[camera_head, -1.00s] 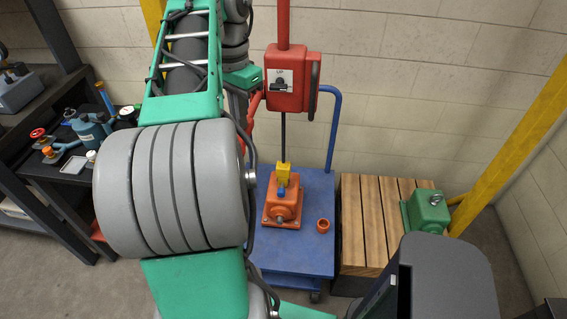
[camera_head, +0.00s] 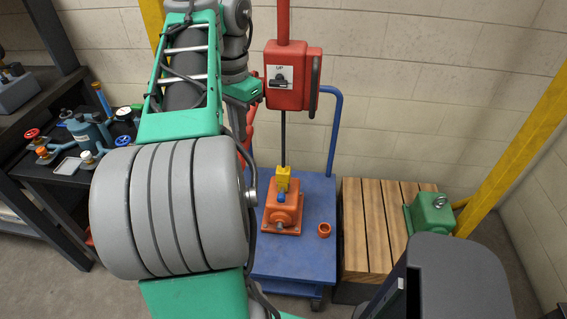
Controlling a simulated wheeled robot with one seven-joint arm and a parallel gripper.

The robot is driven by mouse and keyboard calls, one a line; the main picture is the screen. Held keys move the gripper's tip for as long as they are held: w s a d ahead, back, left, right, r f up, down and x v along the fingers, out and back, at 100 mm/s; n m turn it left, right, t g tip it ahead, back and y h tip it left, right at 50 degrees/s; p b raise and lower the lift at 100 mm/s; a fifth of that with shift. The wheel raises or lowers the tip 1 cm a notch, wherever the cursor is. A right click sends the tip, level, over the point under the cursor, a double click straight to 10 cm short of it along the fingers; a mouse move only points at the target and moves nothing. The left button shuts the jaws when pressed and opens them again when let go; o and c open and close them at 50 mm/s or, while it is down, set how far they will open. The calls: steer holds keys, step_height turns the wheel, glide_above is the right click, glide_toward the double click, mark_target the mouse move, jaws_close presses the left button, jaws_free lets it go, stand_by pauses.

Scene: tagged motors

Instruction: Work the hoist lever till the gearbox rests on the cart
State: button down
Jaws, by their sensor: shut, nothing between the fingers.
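The orange gearbox (camera_head: 283,213) hangs or stands upright over the blue cart (camera_head: 320,190), under a yellow hook block (camera_head: 283,178) on a dark vertical line. I cannot tell whether its base touches the cart top. The red hoist box (camera_head: 287,92) is above, on a red post, with a label reading UP and a dark switch knob (camera_head: 280,79). A red bar, perhaps the lever (camera_head: 249,135), shows partly behind my arm at the left of the box. My gripper (camera_head: 238,122) is close to this bar, mostly hidden by my arm; its fingertips are not clear.
A small orange ring (camera_head: 324,230) lies on the cart. A green gearbox (camera_head: 432,212) sits on a slatted wooden platform (camera_head: 372,222) to the right. A dark shelf (camera_head: 40,180) with valves is at the left. Yellow posts (camera_head: 510,150) and a block wall (camera_head: 420,80) bound the space.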

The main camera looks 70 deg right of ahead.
steer(key=shift+d+f+b, duration=0.1)
steer(key=shift+f+b, duration=2.25)
steer(key=shift+f, duration=0.25)
steer(key=shift+r, duration=0.1)
step_height(320, 180, up, 13)
steer(key=p, duration=1.3)
steer(key=shift+d, duration=0.4)
steer(key=shift+w+r, duration=0.1)
step_height(320, 180, up, 7)
steer(key=p, duration=0.7)
glide_above(241, 145)
steer(key=w+d, duration=0.1)
steer(key=d, duration=0.2)
steer(key=shift+a, duration=0.1)
